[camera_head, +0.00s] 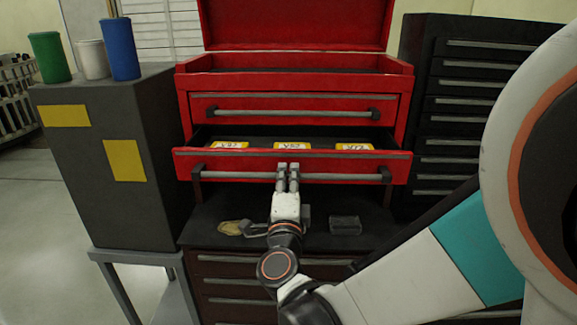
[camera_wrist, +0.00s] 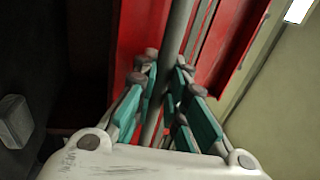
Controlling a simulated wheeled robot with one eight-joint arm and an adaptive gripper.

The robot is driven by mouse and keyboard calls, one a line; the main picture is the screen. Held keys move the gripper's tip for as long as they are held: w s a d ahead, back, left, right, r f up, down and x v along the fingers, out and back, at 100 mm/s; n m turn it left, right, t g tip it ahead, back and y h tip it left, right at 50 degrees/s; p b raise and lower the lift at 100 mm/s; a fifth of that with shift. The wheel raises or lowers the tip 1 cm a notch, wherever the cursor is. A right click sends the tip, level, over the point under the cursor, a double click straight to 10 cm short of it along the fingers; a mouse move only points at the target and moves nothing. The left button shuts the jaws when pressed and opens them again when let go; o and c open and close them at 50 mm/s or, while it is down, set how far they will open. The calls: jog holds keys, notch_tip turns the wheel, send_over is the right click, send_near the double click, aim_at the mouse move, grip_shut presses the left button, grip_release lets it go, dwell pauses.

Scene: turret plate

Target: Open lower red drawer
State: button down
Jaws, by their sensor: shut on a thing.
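The lower red drawer (camera_head: 225,163) of the red tool chest stands pulled out, with its dark inside and several yellow-and-white labelled items showing. Its grey bar handle (camera_head: 240,175) runs along the front between two black end mounts. My gripper (camera_head: 288,168) is at the middle of this handle and is shut on it. In the wrist view, my gripper's teal-padded fingers (camera_wrist: 165,95) sit on both sides of the handle bar (camera_wrist: 176,40), with the red drawer front (camera_wrist: 130,45) behind. The fingers hide a short stretch of the bar.
The upper red drawer (camera_head: 290,104) is shut. A dark bench top with a tan item (camera_head: 231,228) and a dark block (camera_head: 345,225) lies below. A grey cabinet (camera_head: 85,190) with cups stands left; a black drawer cabinet (camera_head: 470,110) stands right.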

jog(key=c, duration=1.6)
grip_release()
jog(key=s+f, duration=0.1)
jog(key=s, duration=0.7)
jog(key=shift+a+f, duration=0.15)
jog(key=shift+f, duration=0.15)
jog(key=shift+w, duration=0.1)
